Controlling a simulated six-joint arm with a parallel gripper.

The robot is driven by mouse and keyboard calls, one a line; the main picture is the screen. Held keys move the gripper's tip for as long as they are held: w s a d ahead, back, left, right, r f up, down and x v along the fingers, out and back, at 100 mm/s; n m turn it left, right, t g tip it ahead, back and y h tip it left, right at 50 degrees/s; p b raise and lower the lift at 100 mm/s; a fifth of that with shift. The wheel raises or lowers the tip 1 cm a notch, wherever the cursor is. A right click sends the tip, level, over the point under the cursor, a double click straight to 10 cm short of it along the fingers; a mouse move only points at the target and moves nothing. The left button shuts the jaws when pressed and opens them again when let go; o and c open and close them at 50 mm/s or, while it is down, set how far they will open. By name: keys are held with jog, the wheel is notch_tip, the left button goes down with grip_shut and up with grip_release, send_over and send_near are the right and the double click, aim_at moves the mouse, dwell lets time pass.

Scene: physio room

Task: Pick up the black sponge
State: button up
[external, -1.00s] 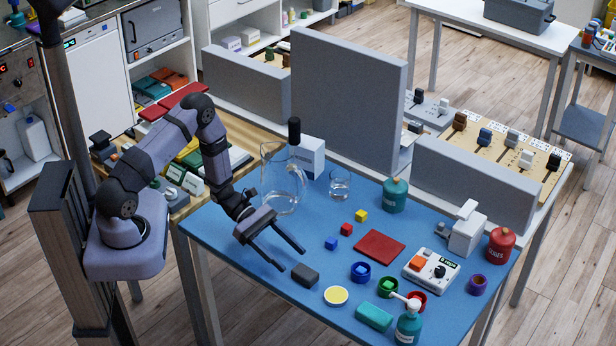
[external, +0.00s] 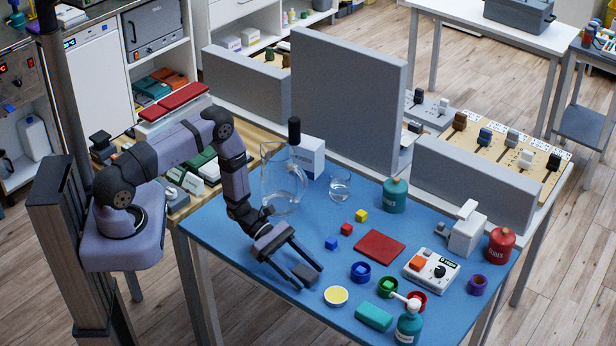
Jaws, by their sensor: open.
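The black sponge (external: 305,275) is a dark block lying on the blue table near its front edge. My gripper (external: 308,277) is open and low over the table. Its two fingers reach to either side of the sponge, one on the near left and one on the far right. Part of the sponge is hidden by the fingers. I cannot tell whether the fingers touch it or how high they are above the table.
A yellow-topped round dish (external: 337,297) stands just right of the sponge. A blue cube (external: 331,243) and a red cube (external: 346,229) lie beyond it. A glass pitcher (external: 284,180) stands behind my gripper. The blue table (external: 235,222) is clear to the left.

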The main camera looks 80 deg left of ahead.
aim_at(305, 271)
jog(key=shift+w+d+f, duration=0.1)
jog(key=shift+w+d, duration=0.05)
jog(key=shift+w, duration=0.05)
jog(key=shift+c, duration=0.6)
jog(key=c, duration=1)
jog(key=shift+r+b, duration=1.2)
jog(key=shift+r, duration=3.8)
